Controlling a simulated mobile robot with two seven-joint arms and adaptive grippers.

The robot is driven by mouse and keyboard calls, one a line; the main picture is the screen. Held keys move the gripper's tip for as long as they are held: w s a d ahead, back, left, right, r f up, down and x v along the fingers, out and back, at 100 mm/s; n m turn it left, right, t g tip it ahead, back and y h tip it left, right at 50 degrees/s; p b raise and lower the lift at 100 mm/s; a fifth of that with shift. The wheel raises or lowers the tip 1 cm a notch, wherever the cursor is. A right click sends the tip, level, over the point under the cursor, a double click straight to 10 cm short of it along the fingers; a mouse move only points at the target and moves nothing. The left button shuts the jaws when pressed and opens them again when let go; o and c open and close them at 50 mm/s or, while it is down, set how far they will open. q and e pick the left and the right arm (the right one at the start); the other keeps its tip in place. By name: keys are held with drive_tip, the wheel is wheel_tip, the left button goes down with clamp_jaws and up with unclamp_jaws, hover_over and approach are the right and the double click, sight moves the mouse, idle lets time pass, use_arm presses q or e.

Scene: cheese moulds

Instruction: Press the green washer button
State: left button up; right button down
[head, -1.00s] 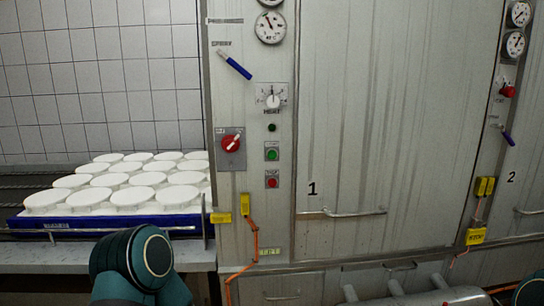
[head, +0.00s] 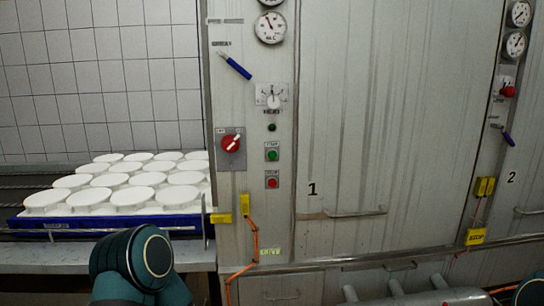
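The green button (head: 272,155) sits on a small grey plate on the metal control panel, left of the door marked 1. A red button (head: 272,182) is on its own plate just below it. A small dark round button or lamp (head: 272,128) is above it. Neither gripper shows in the head view. Part of my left arm, a dark teal joint, shows at the bottom left, well below and left of the green button. Nothing covers the green button.
A red rotary switch (head: 231,144) is left of the green button, and a dial knob (head: 273,101) is above. A blue-handled lever (head: 236,66) sits higher. A blue tray (head: 95,226) of white moulds stands at left. An orange cable (head: 254,242) hangs below.

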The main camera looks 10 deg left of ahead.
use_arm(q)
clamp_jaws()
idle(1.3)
